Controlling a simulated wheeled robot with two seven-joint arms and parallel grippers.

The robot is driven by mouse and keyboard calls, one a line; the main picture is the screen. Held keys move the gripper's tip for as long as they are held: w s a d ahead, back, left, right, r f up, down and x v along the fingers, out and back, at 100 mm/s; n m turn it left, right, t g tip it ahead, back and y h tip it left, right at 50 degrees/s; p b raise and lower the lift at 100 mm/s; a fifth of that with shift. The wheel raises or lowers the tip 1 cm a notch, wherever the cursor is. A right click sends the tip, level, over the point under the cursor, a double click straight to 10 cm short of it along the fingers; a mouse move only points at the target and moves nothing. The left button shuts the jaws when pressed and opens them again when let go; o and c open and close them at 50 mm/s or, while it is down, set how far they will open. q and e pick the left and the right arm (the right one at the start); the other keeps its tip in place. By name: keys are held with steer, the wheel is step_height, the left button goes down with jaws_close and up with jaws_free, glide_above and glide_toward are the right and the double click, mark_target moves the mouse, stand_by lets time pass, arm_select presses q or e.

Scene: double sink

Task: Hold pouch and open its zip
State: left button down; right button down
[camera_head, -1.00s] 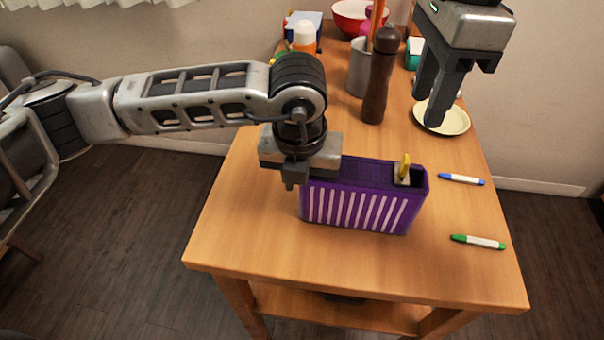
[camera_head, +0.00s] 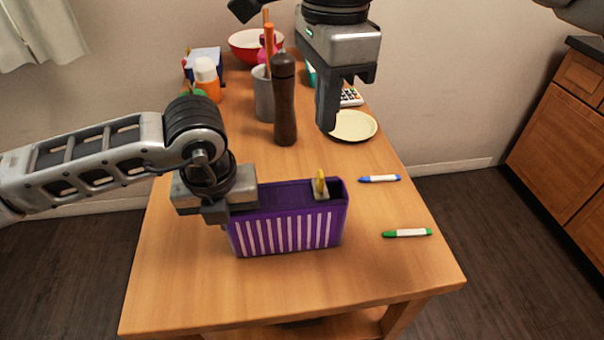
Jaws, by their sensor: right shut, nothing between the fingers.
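The purple pouch (camera_head: 288,229) with white stripes stands upright near the front of the wooden table. A zip slider with a yellow pull tab (camera_head: 320,184) sits on its top at the right end. My right gripper (camera_head: 330,120) is shut and empty, pointing down in the air above and behind the zip pull.
A dark brown mill (camera_head: 284,105) and a grey utensil cup (camera_head: 263,95) stand behind the pouch. A pale plate (camera_head: 353,126) lies near the right gripper. A blue marker (camera_head: 379,179) and green marker (camera_head: 407,233) lie right of the pouch. The table front is clear.

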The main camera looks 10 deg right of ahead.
mark_target(320, 182)
steer(key=d+m+y, duration=0.1)
steer(key=d+y, duration=0.3)
steer(key=d, duration=0.6)
steer(key=shift+w+d+f+m, duration=0.15)
steer(key=shift+d+m, duration=0.05)
steer(key=shift+m, duration=0.2)
steer(key=a+f, duration=0.7)
steer(key=f, duration=0.2)
steer(key=shift+a+f, duration=0.15)
steer(key=shift+a, duration=0.2)
